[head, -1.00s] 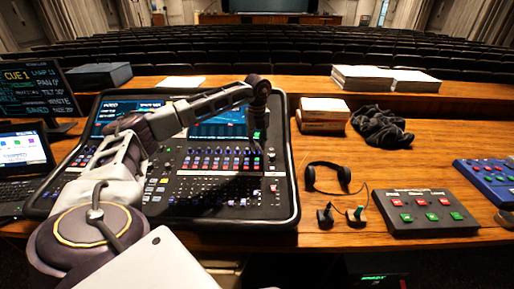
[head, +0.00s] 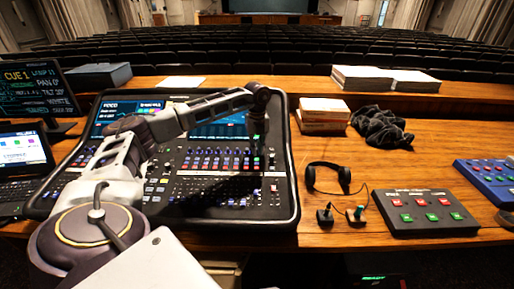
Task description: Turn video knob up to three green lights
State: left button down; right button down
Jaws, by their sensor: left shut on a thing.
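The mixing desk (head: 225,211) is a wide black console with screens along its top and rows of coloured buttons and faders. My left arm reaches across it from the left. My left gripper (head: 257,146) points down at the desk's right-hand part and is shut on a small knob, which the fingers hide. I cannot read the label there, so I cannot confirm from it that this is the video knob. A green light shows close to the fingers, but I cannot tell how many are lit. My right gripper is not in view.
A headset (head: 328,178), a grey button box (head: 425,213) and a blue button box (head: 488,178) lie to the right. Stacked papers (head: 324,115) and a dark cloth (head: 381,128) sit behind them. A laptop (head: 22,150) and a monitor (head: 38,88) stand at the left.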

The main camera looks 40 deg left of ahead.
pick_arm(q)
jog(key=shift+r+m+p, duration=0.1)
jog(key=shift+m+p, duration=0.55)
jog(key=shift+m, duration=0.85)
jog(key=shift+m+p, duration=0.4)
jog(key=shift+m, duration=0.2)
jog(key=shift+m+y, duration=0.3)
jog(key=shift+m, duration=0.4)
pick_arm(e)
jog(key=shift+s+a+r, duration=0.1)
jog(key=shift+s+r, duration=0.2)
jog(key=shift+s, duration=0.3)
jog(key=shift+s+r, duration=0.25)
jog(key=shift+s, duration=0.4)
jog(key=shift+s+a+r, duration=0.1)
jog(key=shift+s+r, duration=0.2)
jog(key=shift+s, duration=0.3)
pick_arm(q)
jog(key=c, duration=1.7)
grip_release()
